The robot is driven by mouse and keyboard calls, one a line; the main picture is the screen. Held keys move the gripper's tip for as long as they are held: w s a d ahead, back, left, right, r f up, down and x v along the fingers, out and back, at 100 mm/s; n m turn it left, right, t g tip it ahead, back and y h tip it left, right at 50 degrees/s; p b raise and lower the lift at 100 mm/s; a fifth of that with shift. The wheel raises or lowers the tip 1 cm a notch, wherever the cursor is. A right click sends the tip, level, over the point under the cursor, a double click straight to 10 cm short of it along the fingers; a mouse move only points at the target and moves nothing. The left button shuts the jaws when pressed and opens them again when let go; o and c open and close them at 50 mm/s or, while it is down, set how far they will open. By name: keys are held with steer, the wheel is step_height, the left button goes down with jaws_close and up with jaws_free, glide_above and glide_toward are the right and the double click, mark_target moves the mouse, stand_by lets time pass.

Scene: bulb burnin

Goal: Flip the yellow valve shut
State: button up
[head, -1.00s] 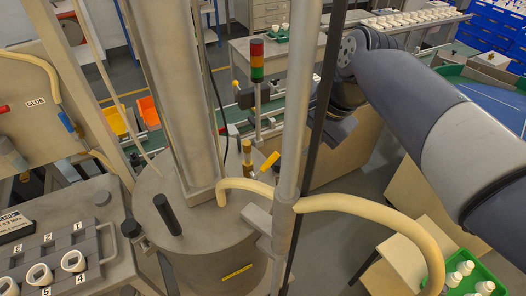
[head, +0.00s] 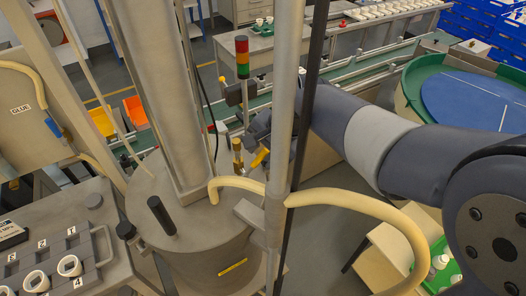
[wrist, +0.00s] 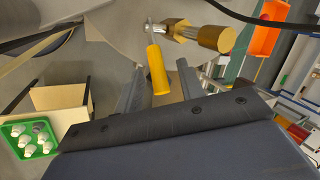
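The yellow valve handle (head: 260,158) sticks out to the lower right of a brass valve body (head: 237,150) on top of the grey drum (head: 190,205). In the wrist view the yellow handle (wrist: 157,70) hangs from a thin metal lever beside the brass fitting (wrist: 210,36). My gripper (wrist: 160,66) is open, with one dark finger on each side of the handle in that picture. Gaps show between the handle and both fingers. I cannot tell how far the fingertips are from it in depth. In the head view the pole partly hides my arm.
A metal pole (head: 286,110) and a cream hose (head: 370,205) stand close to my arm. A signal tower (head: 242,58) rises behind the valve. A green tray of white bulbs (wrist: 40,150) sits low to one side. A dark cable (head: 207,90) hangs behind the drum's column.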

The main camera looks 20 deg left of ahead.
steer(key=shift+a+f, duration=0.1)
steer(key=shift+f, duration=0.15)
jaws_close()
stand_by(0.5)
